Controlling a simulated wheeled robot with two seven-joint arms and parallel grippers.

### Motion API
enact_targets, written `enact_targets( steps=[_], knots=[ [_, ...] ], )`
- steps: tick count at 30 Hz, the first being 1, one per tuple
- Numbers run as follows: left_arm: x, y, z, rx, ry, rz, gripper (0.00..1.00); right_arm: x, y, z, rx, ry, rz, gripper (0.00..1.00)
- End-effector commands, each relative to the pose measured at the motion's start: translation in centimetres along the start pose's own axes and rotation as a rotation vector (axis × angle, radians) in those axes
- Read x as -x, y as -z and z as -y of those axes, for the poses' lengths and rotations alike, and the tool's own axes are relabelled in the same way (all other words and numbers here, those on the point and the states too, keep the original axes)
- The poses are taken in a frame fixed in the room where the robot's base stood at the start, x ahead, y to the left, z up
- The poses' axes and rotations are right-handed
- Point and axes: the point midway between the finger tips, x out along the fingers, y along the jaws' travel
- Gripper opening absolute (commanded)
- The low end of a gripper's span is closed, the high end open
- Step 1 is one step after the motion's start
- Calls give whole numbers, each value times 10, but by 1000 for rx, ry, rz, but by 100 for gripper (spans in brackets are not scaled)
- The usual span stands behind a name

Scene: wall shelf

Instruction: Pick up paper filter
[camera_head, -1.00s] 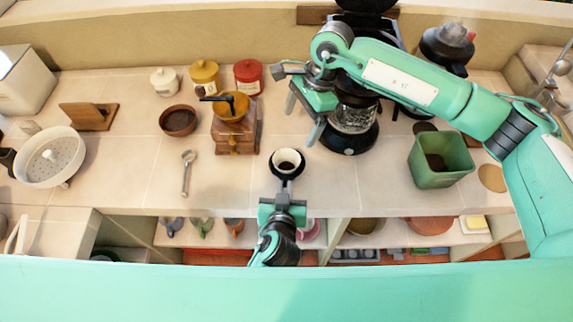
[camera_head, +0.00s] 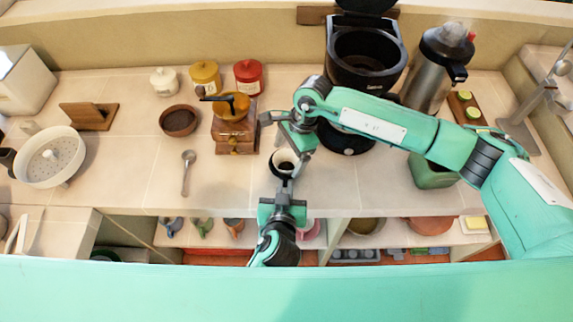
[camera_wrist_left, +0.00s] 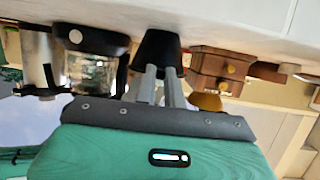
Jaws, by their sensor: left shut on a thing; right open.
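The white paper filter (camera_head: 281,156) sits in a black cone-shaped filter holder (camera_head: 287,173), with something dark inside it. My left gripper (camera_head: 285,188) is shut on the holder, at the counter's front edge. In the left wrist view the holder (camera_wrist_left: 158,50) is between the fingertips, and the filter does not show. My right gripper (camera_head: 288,146) is open, with its fingers down over the holder's far side and rim. It partly hides the filter, and I cannot tell whether a finger touches it.
A black coffee machine (camera_head: 367,58) stands behind the right arm. A wooden grinder (camera_head: 236,130) and a brown bowl (camera_head: 179,121) are to the left, with a spoon (camera_head: 187,172). A green container (camera_head: 432,172) is at right, partly behind my arm.

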Motion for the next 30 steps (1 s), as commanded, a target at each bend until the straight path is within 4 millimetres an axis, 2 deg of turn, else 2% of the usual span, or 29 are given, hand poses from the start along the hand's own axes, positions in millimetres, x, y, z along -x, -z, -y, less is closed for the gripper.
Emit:
enact_targets(
  steps=[4, 5, 12, 14, 20, 23, 30],
  knots=[
    [0, 0, 0, 0, 0, 1, 0, 0, 0, 0, 0, 0, -1, 87],
    [0, 0, 0, 0, 0, 1, 0, 0, 0, 0, 0, 0, -1, 83],
    [0, 0, 0, 0, 0, 0, 0, 0, 0, 0, 0, 0, -1, 36],
    [0, 0, 0, 0, 0, 0, 0, 1, 0, 0, 0, 0, -1, 28],
    [0, 0, 0, 0, 0, 0, 0, 1, 0, 0, 0, 0, -1, 27],
    [0, 0, 0, 0, 0, 0, 0, 8, -2, 0, 0, 2, -1, 27],
    [0, 0, 0, 0, 0, 0, 0, 51, -14, 1, 2, 4, -2, 27]
  ],
)
